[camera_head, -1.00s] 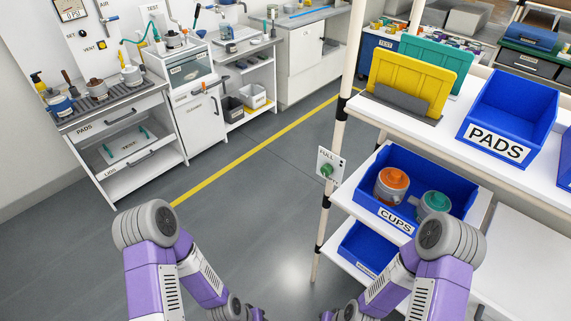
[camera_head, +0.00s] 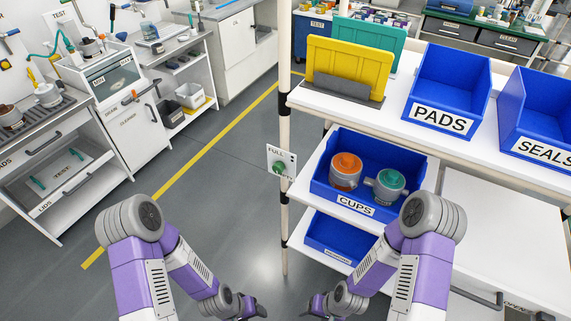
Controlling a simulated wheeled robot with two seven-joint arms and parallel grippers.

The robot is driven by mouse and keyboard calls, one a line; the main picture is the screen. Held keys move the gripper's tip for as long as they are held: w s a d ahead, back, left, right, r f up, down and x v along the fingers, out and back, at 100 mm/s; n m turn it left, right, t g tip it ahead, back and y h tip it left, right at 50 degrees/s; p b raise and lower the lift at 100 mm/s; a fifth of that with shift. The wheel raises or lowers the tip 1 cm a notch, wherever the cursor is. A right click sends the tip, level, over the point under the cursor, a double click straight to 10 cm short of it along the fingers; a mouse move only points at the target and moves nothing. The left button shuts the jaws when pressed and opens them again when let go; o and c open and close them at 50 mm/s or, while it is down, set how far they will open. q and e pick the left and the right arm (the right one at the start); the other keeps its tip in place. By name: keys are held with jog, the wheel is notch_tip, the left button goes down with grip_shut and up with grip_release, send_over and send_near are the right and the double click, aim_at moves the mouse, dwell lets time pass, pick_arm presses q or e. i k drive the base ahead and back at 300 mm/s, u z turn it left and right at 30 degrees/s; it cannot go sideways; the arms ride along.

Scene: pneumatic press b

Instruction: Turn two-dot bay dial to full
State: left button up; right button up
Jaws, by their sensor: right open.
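A white plate (camera_head: 286,155) marked FULL is fixed to the shelf post. It carries a green dial (camera_head: 279,167), with small dark marks at its right side. The dial's exact setting is too small to read. My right gripper (camera_head: 308,308) is low at the bottom of the picture, below the dial and well apart from it. It is open and nothing shows in it. My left gripper (camera_head: 262,311) is also low, to the left of the right one, only partly seen, and its jaws cannot be made out. Neither gripper touches the plate.
The shelf post (camera_head: 285,120) stands beside the plate. The blue CUPS bin (camera_head: 410,165) holds an orange-topped and a green-topped cup. PADS (camera_head: 448,85) and SEALS (camera_head: 540,115) bins stand on the white upper shelf. Open grey floor (camera_head: 225,185) lies left of the post.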

aim_at(278, 167)
jog(key=k, duration=0.5)
jog(key=u, duration=2.2)
jog(key=i, duration=1.3)
jog(key=z, duration=2.15)
